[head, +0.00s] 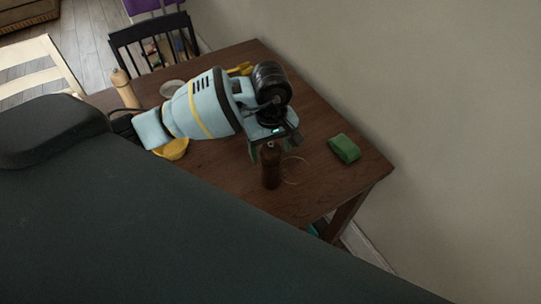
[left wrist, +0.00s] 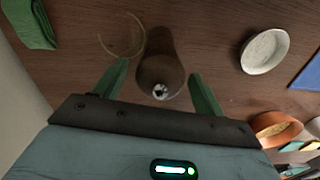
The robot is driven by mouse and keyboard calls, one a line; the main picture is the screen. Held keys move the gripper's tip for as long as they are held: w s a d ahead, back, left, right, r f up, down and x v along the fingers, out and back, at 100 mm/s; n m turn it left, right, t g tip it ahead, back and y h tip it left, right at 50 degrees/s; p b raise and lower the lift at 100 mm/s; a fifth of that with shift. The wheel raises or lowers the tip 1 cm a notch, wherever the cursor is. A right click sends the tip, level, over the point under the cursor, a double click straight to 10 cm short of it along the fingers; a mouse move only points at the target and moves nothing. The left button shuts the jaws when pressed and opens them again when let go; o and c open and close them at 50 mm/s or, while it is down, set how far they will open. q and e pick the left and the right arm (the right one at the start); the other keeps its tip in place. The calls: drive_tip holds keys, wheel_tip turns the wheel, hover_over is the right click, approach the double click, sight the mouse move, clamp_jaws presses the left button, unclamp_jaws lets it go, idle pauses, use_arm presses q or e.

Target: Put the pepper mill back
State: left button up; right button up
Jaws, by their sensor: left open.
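The pepper mill (head: 270,170) is dark brown and stands upright on the wooden table near its front right part. In the left wrist view the pepper mill (left wrist: 161,72) shows from above, with a small silver knob on top. My left gripper (head: 267,151) is open at the mill's upper part. In the left wrist view the fingers of my left gripper (left wrist: 159,72) are on either side of the mill, with gaps visible. A thin pale ring (head: 295,171) lies on the table right beside the mill; the mill stands outside most of it. My right gripper is not in view.
A folded green cloth (head: 344,149) lies to the right on the table (head: 318,190). A yellow bowl (head: 175,152), a white dish (head: 171,87) and a light wooden mill (head: 125,92) stand to the left. A black chair (head: 150,45) is behind; a wall is at right.

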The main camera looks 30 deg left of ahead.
use_arm(q)
wheel_tip(320, 180, up, 8)
drive_tip(key=shift+f, duration=0.15)
